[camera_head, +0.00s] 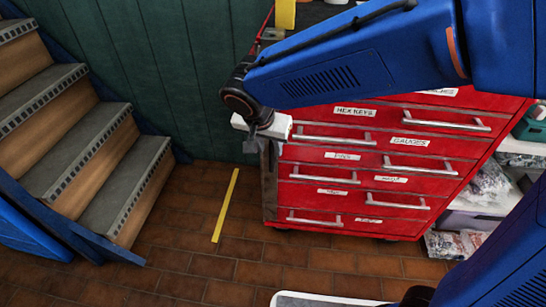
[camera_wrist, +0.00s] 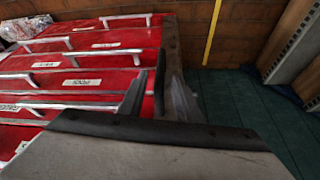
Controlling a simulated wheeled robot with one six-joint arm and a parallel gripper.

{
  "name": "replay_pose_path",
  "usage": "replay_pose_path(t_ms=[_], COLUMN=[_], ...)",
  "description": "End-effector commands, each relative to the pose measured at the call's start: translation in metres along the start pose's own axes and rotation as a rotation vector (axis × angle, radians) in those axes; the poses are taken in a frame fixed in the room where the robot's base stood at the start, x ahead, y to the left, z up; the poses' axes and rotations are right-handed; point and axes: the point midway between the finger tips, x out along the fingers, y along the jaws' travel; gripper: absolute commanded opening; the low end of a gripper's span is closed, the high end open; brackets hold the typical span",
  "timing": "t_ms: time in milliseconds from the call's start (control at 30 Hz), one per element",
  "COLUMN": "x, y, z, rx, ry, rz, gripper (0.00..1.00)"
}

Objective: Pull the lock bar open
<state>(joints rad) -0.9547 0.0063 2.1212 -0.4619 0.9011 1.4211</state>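The lock bar (camera_head: 269,183) is a narrow grey-brown upright strip along the left edge of the red tool cabinet (camera_head: 345,170). In the wrist view, the bar (camera_wrist: 171,40) runs beside the drawer fronts toward my gripper. My gripper (camera_head: 262,140) is at the bar's upper part, with its white body in front of the cabinet's left edge. In the wrist view, my gripper's fingers (camera_wrist: 158,98) stand apart, one on the drawer side and one on the floor side of the bar. I cannot tell whether either finger touches it. My gripper's body hides the nearer part of the bar.
Several labelled drawers with pale handles (camera_head: 333,139) fill the cabinet front. Wooden stairs (camera_head: 75,140) stand at the left and a green wall (camera_head: 150,70) behind. A yellow strip (camera_head: 226,205) lies on the brown tiled floor, which is clear there. Shelves (camera_head: 500,195) are at the right.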

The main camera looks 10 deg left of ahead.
Motion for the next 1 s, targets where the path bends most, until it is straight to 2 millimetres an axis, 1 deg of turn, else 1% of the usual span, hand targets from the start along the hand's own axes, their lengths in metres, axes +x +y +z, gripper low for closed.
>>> replay_pose_path(t_ms=[33,200,400,600,867,900,967,1000], x=[0.01,0.039,0.064,0.075,0.075,0.075,0.075,0.075], y=[0.001,0.001,0.001,0.001,0.0,0.0,0.0,0.0], z=[0.0,0.0,0.0,0.0,0.0,0.0,0.0,0.0], rx=[-0.001,-0.001,0.0,-0.001,-0.001,-0.001,-0.001,-0.001], ry=[-0.001,-0.002,0.0,-0.001,0.0,0.0,0.0,0.0], rz=[0.004,0.004,0.002,0.001,0.0,0.0,0.0,0.0], gripper=[0.31,0.31,0.31,0.31,0.31,0.26,0.12,0.02])
